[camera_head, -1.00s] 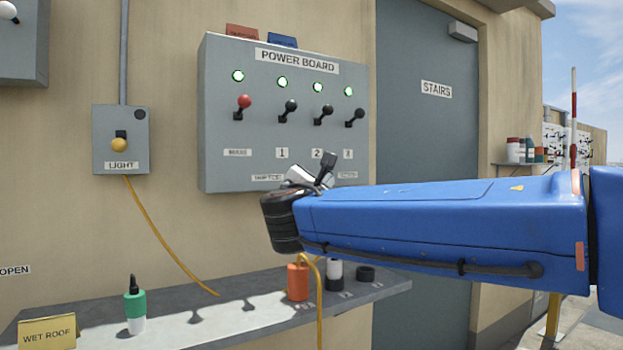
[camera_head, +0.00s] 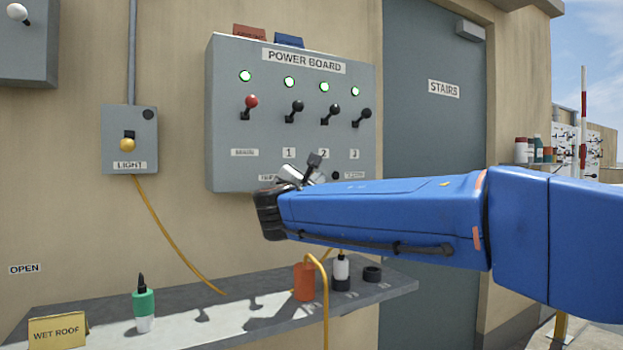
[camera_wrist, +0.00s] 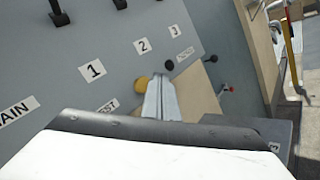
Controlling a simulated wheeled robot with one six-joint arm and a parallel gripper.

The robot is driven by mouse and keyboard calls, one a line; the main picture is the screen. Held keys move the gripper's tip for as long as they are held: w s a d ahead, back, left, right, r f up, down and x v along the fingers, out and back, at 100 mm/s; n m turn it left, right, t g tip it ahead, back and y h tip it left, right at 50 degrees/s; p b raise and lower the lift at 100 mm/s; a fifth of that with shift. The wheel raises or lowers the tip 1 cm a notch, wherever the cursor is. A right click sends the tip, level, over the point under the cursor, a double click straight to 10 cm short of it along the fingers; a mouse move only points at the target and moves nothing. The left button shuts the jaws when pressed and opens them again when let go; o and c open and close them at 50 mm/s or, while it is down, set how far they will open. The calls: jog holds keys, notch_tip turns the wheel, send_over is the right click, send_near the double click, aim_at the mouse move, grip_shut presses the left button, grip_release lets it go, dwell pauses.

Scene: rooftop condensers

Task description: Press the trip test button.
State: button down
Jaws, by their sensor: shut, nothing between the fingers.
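The grey power board (camera_head: 228,120) hangs on the wall, with a label row along its lower edge. In the wrist view a label ending in "EST" (camera_wrist: 105,106) has a yellow button (camera_wrist: 142,83) to its right. I take this to be the trip test button; in the head view my gripper hides it. My gripper (camera_wrist: 161,84) is shut and empty, its fingertips just beside the yellow button in the picture. I cannot tell whether they touch. In the head view my gripper (camera_head: 293,176) is at the board's lower edge.
A small black button (camera_wrist: 169,65) sits right of the yellow one. Above are a red-knobbed lever (camera_head: 251,102) and black levers (camera_head: 297,106) under lit green lamps. A shelf (camera_head: 220,310) below holds a green-white bottle (camera_head: 143,308) and an orange cylinder (camera_head: 304,282).

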jog(key=shift+w+a, duration=0.4)
jog(key=shift+w, duration=0.2)
jog(key=shift+w+a, duration=0.1)
jog(key=shift+w, duration=0.05)
dwell(1.7)
jog(key=shift+w+a, duration=0.15)
jog(key=shift+w, duration=0.1)
jog(key=shift+w+a, duration=0.35)
jog(key=shift+w, duration=0.1)
dwell(1.2)
dwell(0.3)
jog(key=shift+s+d, duration=0.55)
jog(key=shift+s, duration=0.3)
jog(key=shift+d, duration=0.1)
jog(key=s+d, duration=0.1)
jog(key=s, duration=0.1)
jog(key=s+d, duration=0.1)
jog(key=s, duration=0.1)
jog(key=shift+d, duration=0.35)
